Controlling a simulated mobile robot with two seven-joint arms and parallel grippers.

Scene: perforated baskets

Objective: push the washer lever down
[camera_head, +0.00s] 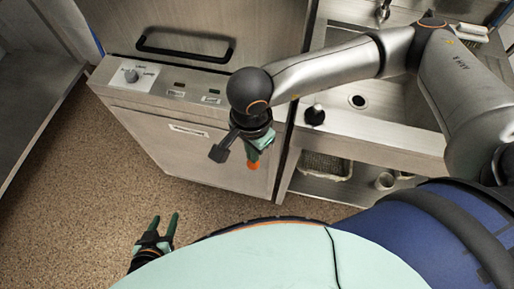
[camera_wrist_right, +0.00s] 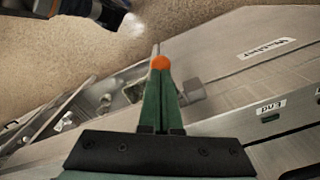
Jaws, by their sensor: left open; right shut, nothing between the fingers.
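The steel washer (camera_head: 200,110) stands at the centre of the head view. The fingers also show in the right wrist view (camera_wrist_right: 160,75). My left gripper (camera_head: 164,217) is low at left, open and empty above the floor.
A control dial (camera_head: 131,75) and small labelled indicators sit on the washer's ledge. A steel sink counter (camera_head: 380,130) with a black knob (camera_head: 315,115) stands to the right, above a shelf with a basket (camera_head: 325,166). The speckled floor (camera_head: 80,190) is clear at left.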

